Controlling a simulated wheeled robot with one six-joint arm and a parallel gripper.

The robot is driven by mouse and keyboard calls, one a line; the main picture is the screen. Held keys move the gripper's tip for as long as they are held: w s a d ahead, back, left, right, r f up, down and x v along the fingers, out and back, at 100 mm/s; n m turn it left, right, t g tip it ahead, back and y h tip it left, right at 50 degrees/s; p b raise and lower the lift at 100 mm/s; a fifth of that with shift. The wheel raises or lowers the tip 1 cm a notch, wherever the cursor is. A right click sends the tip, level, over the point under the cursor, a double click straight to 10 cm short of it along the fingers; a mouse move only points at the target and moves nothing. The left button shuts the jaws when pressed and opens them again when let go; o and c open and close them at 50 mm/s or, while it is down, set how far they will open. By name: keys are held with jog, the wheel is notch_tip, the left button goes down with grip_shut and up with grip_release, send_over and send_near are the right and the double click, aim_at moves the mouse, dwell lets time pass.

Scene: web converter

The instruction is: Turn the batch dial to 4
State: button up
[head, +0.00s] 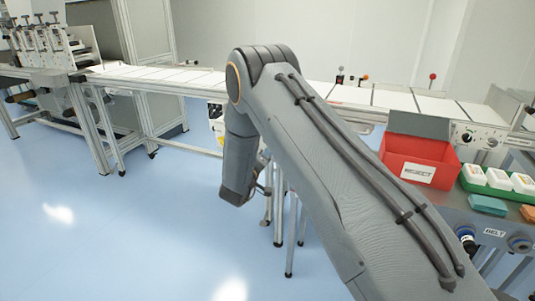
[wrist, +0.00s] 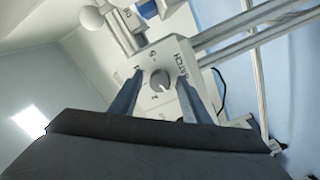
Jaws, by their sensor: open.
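The batch dial (wrist: 160,79) is a round grey knob on a white box face marked BATCH (wrist: 183,62) in the wrist view. Small marks stand around the knob; most are too small or too hidden to read, and I cannot tell which one the knob points to. My gripper (wrist: 160,75) is open, with one finger on each side of the dial in the picture. I cannot tell whether the fingers touch it. In the head view my gripper (head: 264,190) is mostly hidden behind my arm.
A white ball-ended knob (wrist: 92,17) and rails lie near the box in the wrist view. In the head view, a conveyor (head: 160,75) crosses behind my arm. A red reject bin (head: 400,170) and a green tray (head: 470,184) stand at right. The blue floor at left is clear.

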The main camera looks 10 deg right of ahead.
jog(key=c, duration=1)
jog(key=shift+c, duration=0.2)
jog(key=shift+m+b, duration=2.55)
jog(key=shift+m, duration=12.25)
